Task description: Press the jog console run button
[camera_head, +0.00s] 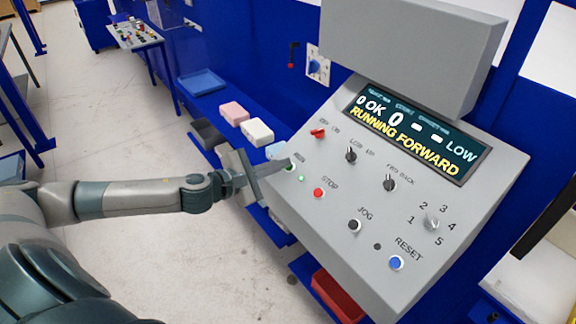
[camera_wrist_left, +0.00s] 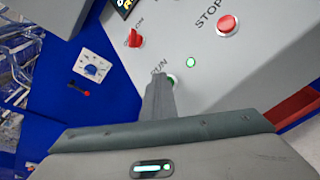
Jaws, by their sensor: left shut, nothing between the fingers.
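The grey jog console (camera_head: 340,225) has a sloped panel with a display (camera_head: 415,130) reading "RUNNING FORWARD" and "LOW". My left gripper (camera_head: 286,164) is shut and empty, its fingertips at the run button at the panel's left edge. In the left wrist view the shut fingers (camera_wrist_left: 160,88) reach the run button (camera_wrist_left: 172,79), which is mostly hidden behind them; I cannot tell how far it is pressed. A green light (camera_wrist_left: 190,62) glows beside it, also visible in the head view (camera_head: 301,179). The red stop button (camera_head: 319,193) is nearby. My right gripper is not in view.
The panel also carries a red switch (camera_head: 318,133), black selector knobs (camera_head: 351,155), a black jog button (camera_head: 355,225) and a blue reset button (camera_head: 396,263). Pink (camera_head: 233,113) and white (camera_head: 257,131) blocks sit behind my left gripper. A red bin (camera_head: 338,298) is below the console.

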